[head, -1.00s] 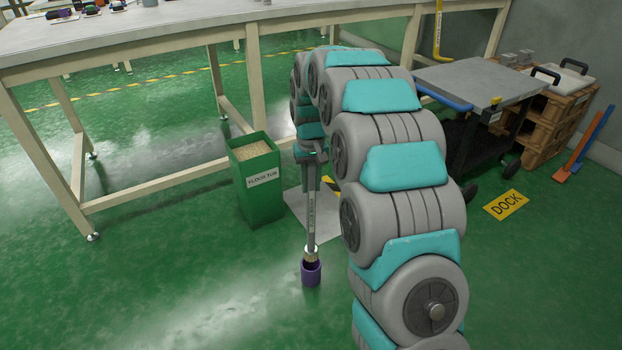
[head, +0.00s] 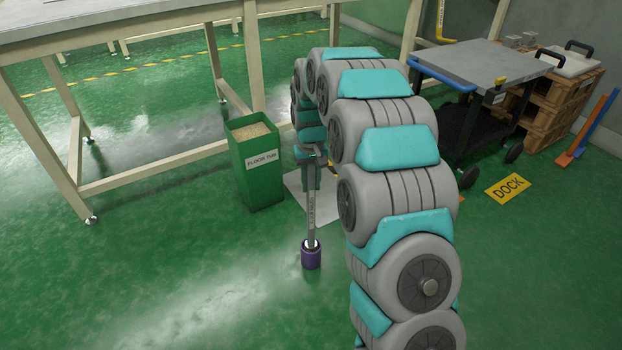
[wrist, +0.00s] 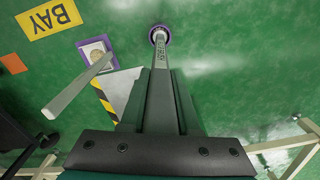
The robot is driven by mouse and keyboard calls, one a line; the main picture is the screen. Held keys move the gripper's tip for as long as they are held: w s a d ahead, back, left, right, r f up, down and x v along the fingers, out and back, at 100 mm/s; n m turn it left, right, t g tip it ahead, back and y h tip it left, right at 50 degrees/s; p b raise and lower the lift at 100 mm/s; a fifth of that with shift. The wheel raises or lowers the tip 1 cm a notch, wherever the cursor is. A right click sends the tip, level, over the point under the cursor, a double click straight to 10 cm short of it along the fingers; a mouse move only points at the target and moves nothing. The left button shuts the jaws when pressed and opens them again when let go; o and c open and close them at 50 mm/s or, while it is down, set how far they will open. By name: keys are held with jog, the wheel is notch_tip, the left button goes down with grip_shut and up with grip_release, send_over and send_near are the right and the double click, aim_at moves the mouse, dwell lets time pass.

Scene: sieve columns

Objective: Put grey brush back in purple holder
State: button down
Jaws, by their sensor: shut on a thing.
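The grey brush (head: 311,212) stands upright, its long handle running down from my gripper (head: 310,152). My gripper is shut on the upper part of the handle. The purple holder (head: 311,258) is a small round cup on the green floor. The brush's lower end is at the holder's mouth and appears to be inside it; a pale bit shows at the rim. In the wrist view the grey handle (wrist: 161,62) runs from between the fingers to the purple holder (wrist: 160,31), which rings its far end. How deep it sits is hidden.
The green floor tub (head: 261,185) stands left of the brush, beside a grey floor plate (head: 300,196). A workbench (head: 140,22) is behind. A cart (head: 490,72) and wooden crates (head: 560,100) are at right. A purple-edged square thing (wrist: 84,46) shows in the wrist view. Floor in front is clear.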

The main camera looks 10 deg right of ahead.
aim_at(311, 199)
jog(key=shift+f+b, duration=0.35)
jog(key=shift+f, duration=3.05)
jog(key=c, duration=0.6)
grip_release()
jog(key=shift+o, duration=0.2)
jog(key=shift+r, duration=0.1)
jog(key=shift+r+p, duration=1.05)
jog(key=shift+r, duration=2.8)
